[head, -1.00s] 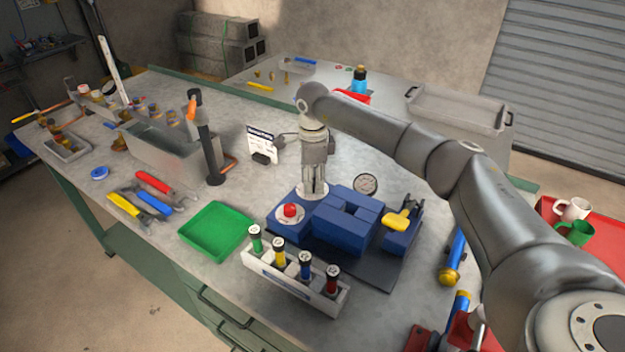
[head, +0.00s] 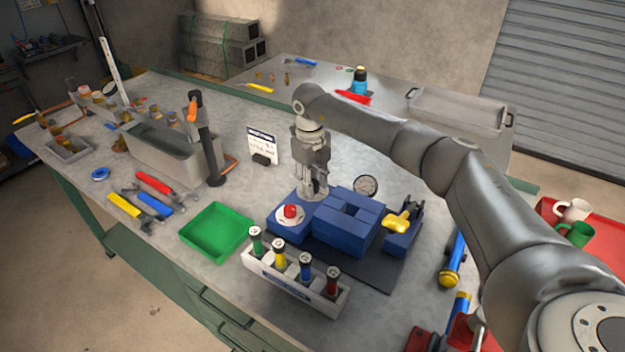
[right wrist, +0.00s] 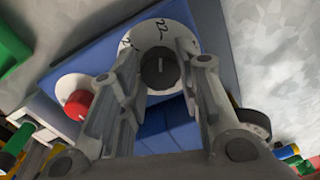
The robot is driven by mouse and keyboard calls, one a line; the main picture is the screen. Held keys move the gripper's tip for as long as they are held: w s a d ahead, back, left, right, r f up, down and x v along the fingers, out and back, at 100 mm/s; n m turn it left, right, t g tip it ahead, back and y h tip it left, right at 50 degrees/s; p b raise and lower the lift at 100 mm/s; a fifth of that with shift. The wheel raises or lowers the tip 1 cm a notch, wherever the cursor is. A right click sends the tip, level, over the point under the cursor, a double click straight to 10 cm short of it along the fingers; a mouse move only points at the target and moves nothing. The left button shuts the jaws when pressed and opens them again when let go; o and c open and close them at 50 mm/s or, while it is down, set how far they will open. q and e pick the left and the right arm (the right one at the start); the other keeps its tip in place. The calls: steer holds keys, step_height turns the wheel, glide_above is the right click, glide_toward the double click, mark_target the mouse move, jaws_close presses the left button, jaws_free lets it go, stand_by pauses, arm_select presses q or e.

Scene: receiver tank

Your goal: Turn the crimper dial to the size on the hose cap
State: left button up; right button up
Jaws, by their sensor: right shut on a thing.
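The blue crimper (head: 347,225) stands on the workbench. Its white dial disc (right wrist: 178,18) carries dark marks; one reads like "22", the others are unclear. My right gripper (head: 314,194) points down at the dial, at the crimper's back left. In the right wrist view its fingers are shut on the dark dial knob (right wrist: 160,72), which has a light pointer line. Blue tubes with brass-coloured ends (head: 454,262) lie to the right of the crimper. I cannot tell which is the hose with the cap, and no cap size is readable. My left gripper is not in view.
A red button (head: 290,211) and a yellow handle (head: 396,222) are on the crimper. A rack (head: 296,288) of colour-banded cylinders stands in front, a green tray (head: 215,231) to the left. A gauge (head: 366,185) and a printed card (head: 262,145) are behind.

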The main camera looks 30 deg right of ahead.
steer(key=m+p, duration=0.1)
steer(key=m, duration=0.5)
steer(key=shift+m, duration=0.3)
steer(key=m+p, duration=0.1)
steer(key=m, duration=0.5)
steer(key=shift+g, duration=0.3)
steer(key=o, duration=1)
steer(key=shift+w+r, duration=0.1)
steer(key=shift+r, duration=0.05)
steer(key=r, duration=1.1)
steer(key=shift+w+a+r, duration=0.15)
steer(key=shift+a+r, duration=0.05)
steer(key=shift+r, duration=0.15)
